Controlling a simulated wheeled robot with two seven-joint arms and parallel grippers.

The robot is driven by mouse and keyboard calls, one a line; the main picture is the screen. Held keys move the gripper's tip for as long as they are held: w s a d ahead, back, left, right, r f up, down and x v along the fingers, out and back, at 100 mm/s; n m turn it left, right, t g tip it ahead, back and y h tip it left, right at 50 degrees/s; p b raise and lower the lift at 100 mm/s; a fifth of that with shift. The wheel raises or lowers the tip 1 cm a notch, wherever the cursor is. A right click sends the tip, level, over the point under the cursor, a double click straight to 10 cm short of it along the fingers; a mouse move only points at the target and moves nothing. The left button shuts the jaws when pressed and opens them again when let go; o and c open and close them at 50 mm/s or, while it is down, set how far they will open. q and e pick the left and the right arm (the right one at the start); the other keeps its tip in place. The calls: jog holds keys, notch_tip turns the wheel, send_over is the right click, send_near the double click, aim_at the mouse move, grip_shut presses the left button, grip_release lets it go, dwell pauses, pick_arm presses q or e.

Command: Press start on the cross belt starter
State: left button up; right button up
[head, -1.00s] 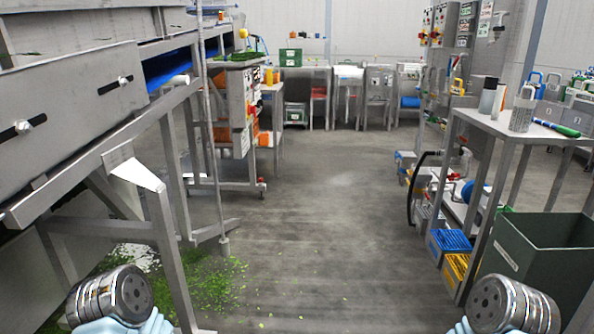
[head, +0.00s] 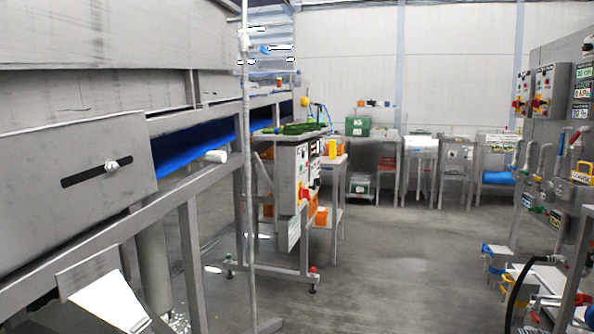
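A grey control box (head: 301,178) with small buttons and a red-and-yellow rotary switch hangs on a wheeled steel stand in the middle of the head view. More grey starter boxes (head: 548,88) with red and yellow switches are on a tall steel panel (head: 568,140) at the right. Their labels are too small to read, so I cannot tell which one is the cross belt starter. Neither of my grippers is in view.
A large steel machine with a blue belt (head: 195,147) fills the left side, its frame leg (head: 193,262) close by. Hoses and a low shelf stand at the right. Open grey floor (head: 400,275) lies between. A green crate (head: 357,126) sits on a back table.

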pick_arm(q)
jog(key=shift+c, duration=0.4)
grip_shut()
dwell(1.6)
